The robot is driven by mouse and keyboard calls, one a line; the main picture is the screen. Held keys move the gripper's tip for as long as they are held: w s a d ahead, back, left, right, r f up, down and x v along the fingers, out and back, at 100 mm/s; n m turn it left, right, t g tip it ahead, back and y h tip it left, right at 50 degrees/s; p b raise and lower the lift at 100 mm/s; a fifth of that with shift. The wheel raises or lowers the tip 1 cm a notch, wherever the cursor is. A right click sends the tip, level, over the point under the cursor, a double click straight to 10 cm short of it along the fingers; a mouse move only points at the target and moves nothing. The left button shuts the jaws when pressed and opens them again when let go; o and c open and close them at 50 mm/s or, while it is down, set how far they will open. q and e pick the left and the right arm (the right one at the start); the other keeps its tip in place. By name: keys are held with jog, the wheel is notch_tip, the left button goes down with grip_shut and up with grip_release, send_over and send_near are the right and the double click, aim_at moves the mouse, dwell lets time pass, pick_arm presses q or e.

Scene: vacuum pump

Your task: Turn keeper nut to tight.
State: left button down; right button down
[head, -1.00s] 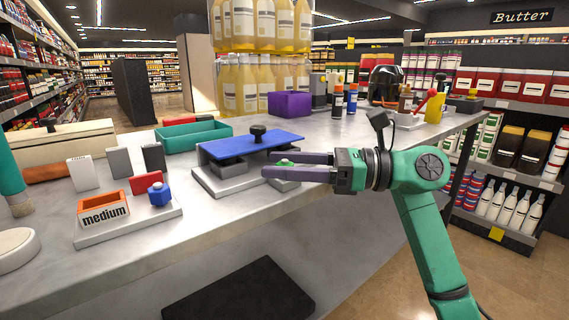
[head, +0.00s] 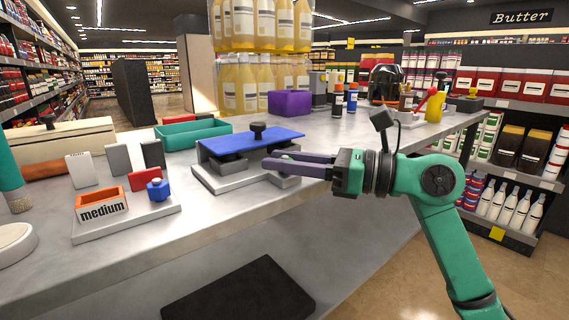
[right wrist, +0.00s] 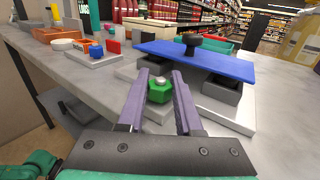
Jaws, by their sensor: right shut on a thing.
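The keeper nut (right wrist: 159,91) is a green hexagonal nut with a pale stud end in its middle. It sits at the near edge of the pump's grey base, beside the blue plate (head: 250,143) with its black knob (head: 258,131). My right gripper (head: 270,158) reaches in from the right with its purple fingers on either side of the nut. It is shut on the nut, and the fingers also show in the right wrist view (right wrist: 162,76). In the head view the fingers mostly hide the nut. My left gripper is not in view.
A pale board at the left holds an orange bin marked "medium" (head: 101,206) and a blue knobbed part (head: 158,190). A teal tray (head: 194,132) and a purple box (head: 290,103) stand behind the pump. The bench front edge is clear.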

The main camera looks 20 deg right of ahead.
jog(key=shift+m+t+h, duration=0.9)
jog(key=shift+t, duration=0.2)
jog(key=shift+r+m+t+h+p, duration=0.1)
jog(key=shift+m+t+h+p, duration=0.45)
jog(key=shift+m+t+h, duration=0.45)
jog(key=m+t+h+p, duration=0.1)
jog(key=m+t+h, duration=0.1)
jog(key=m+h, duration=0.1)
jog(key=shift+s+a+h, duration=0.1)
jog(key=shift+h, duration=0.8)
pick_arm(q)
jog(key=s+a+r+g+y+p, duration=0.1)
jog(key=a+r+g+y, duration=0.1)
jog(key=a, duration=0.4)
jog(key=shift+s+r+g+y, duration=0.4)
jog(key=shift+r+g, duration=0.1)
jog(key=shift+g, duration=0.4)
pick_arm(e)
jog(key=shift+m+t+h, duration=0.6)
jog(key=shift+m+h, duration=0.8)
jog(key=shift+h, duration=0.6)
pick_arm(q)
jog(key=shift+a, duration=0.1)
pick_arm(e)
jog(key=c, duration=0.6)
grip_release()
